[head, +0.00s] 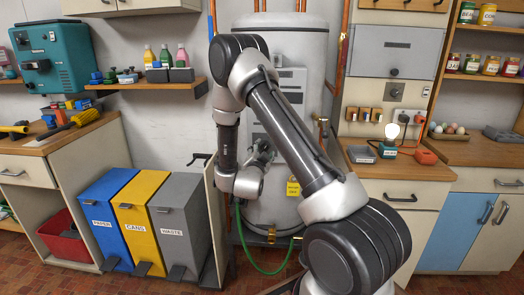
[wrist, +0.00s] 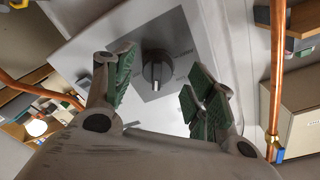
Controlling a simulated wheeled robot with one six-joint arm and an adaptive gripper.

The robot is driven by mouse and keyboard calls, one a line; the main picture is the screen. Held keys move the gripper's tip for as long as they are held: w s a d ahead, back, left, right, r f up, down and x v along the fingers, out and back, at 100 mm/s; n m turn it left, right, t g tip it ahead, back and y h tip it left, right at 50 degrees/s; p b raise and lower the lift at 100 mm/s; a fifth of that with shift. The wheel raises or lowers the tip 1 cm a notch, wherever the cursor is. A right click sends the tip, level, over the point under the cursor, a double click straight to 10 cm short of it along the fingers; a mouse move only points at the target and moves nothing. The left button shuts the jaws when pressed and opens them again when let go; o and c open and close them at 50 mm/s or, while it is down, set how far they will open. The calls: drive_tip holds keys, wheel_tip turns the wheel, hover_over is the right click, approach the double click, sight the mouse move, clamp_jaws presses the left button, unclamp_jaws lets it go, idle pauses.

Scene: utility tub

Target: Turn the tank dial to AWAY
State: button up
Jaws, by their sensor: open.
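The tank (head: 290,45) is a tall grey cylinder behind my arm in the head view. In the wrist view its dial (wrist: 156,68) is a dark round knob with a raised grip, on a grey plate (wrist: 190,32). Small lettering surrounds the knob, too small to read, so I cannot tell its setting. My gripper (wrist: 160,76) is open, with green-padded fingers to the left and right of the dial. No contact with the knob is visible. In the head view my gripper (head: 262,152) is in front of the tank, and the dial is hidden there.
Copper pipes run beside the tank, one at right in the wrist view (wrist: 277,75). An open grey panel (head: 213,215) stands left of the tank. A yellow tag (head: 293,188) and green hose (head: 262,268) are low on it. Blue, yellow and grey bins (head: 140,218) stand left.

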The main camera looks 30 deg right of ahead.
drive_tip(key=shift+x, duration=1.25)
drive_tip(key=shift+c, duration=0.5)
drive_tip(key=c, duration=0.9)
drive_tip(key=shift+c, duration=0.2)
